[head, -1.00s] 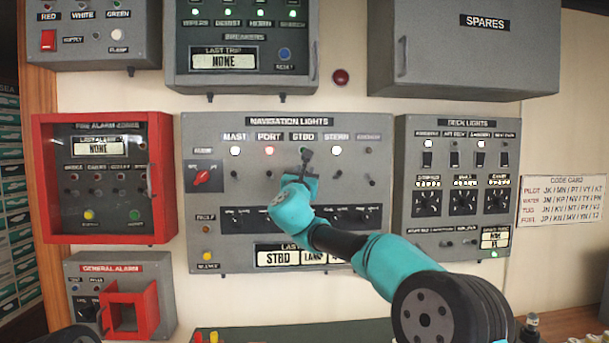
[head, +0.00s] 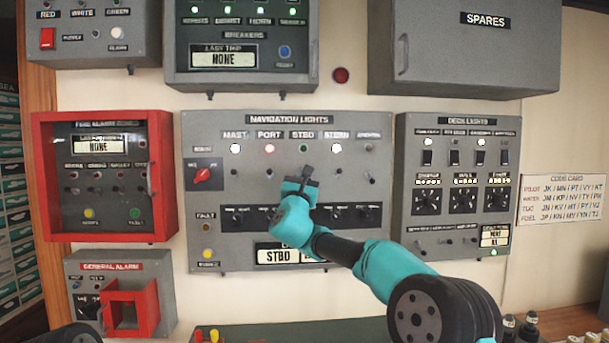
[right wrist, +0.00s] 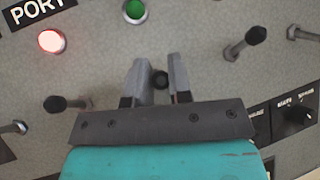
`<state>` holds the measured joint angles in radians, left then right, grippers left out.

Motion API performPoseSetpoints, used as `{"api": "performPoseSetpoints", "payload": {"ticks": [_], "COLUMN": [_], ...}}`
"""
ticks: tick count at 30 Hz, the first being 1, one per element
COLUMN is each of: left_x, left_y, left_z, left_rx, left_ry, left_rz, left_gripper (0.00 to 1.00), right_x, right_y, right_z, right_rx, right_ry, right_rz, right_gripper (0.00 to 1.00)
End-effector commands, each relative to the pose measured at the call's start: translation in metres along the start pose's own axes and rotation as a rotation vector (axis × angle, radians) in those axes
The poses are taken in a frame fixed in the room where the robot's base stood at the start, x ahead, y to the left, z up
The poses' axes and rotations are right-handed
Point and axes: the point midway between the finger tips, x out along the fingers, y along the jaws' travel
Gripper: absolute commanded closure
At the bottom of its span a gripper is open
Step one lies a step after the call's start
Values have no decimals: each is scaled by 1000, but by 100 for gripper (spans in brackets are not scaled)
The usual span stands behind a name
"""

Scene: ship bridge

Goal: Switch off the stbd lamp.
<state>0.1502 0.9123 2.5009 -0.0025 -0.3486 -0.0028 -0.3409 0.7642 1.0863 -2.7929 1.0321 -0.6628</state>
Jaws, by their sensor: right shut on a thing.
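The navigation lights panel (head: 215,125) is on the wall in the middle of the head view. Its stbd lamp (head: 303,148) is a dark green, dimmer than the white and red lamps beside it; it also shows dark green in the right wrist view (right wrist: 134,11). My right gripper (head: 306,172) is at the stbd switch below that lamp. In the right wrist view its fingers (right wrist: 160,80) are shut around the dark tip of the stbd switch (right wrist: 160,79). The gripper hides most of the switch in the head view. My left gripper is out of view.
The lit port lamp (right wrist: 51,41) and the switches of port (right wrist: 55,104) and stern (right wrist: 256,35) flank the gripper. Rotary knobs run below. The deck lights panel (head: 408,170) is to the right, the red fire alarm box (head: 40,190) to the left.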

Motion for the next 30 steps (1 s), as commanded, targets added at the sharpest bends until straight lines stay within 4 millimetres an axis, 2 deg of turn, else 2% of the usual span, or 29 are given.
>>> {"api": "performPoseSetpoints", "payload": {"ticks": [8, 9, 16, 25, 30], "left_x": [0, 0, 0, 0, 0], "left_y": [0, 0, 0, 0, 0], "left_z": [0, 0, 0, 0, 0], "left_rx": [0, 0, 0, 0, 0], "left_ry": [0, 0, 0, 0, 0], "left_rz": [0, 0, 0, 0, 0], "left_gripper": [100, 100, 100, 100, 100], "right_x": [0, 0, 0, -1, -8], "right_y": [-1, -1, 0, 0, 0], "right_z": [0, 0, 0, 0, -1], "right_rx": [1, 1, 1, 2, 2], "right_ry": [-5, -5, -4, -4, -3], "right_rz": [-1, -1, -1, 0, 0], "right_gripper": [100, 79, 57, 56, 56]}}
